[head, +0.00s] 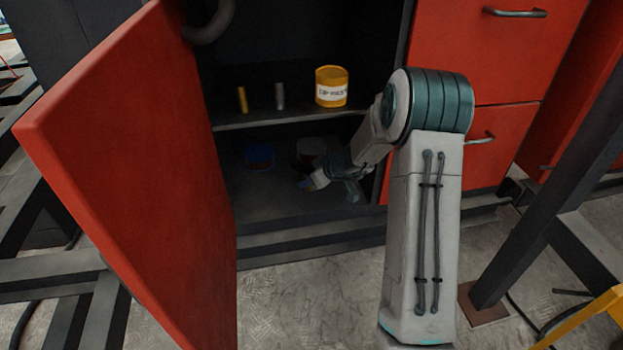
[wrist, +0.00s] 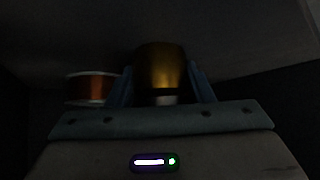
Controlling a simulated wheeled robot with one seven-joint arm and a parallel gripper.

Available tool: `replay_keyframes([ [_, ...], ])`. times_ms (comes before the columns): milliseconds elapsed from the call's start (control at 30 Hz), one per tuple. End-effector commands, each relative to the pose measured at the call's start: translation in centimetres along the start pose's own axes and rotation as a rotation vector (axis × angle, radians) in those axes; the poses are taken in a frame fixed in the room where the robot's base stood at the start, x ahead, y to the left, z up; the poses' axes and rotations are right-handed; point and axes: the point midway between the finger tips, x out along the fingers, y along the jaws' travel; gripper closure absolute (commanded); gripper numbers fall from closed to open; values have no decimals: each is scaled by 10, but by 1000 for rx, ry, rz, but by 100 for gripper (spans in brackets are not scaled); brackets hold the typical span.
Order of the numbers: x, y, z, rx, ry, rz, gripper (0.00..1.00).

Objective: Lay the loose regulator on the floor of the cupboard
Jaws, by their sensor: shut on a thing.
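The cupboard stands open, and its lower compartment has a dark floor (head: 275,205). My gripper (wrist: 161,88) is inside that compartment, below the shelf. In the wrist view its two blue-grey fingers are shut on a brass-coloured rounded body, which I take to be the regulator (wrist: 160,65). In the head view my gripper (head: 325,183) is small and dark, partly hidden by my own arm. The held regulator cannot be made out clearly there, and I cannot tell whether it touches the floor.
A copper-coloured spool (wrist: 90,88) stands left of the held thing. A blue object (head: 260,156) is at the back left of the lower compartment. The shelf (head: 290,119) above holds a yellow tin (head: 331,86) and two small cylinders. The red door (head: 140,170) is open at left.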

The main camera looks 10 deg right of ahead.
Motion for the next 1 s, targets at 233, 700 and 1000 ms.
replay_keyframes([
  [233, 0, 0, -1, -1, 3, 1, 27],
  [700, -23, 1, 0, 0, 1, 3, 27],
  [1000, -67, 1, -1, -1, 2, 2, 27],
])
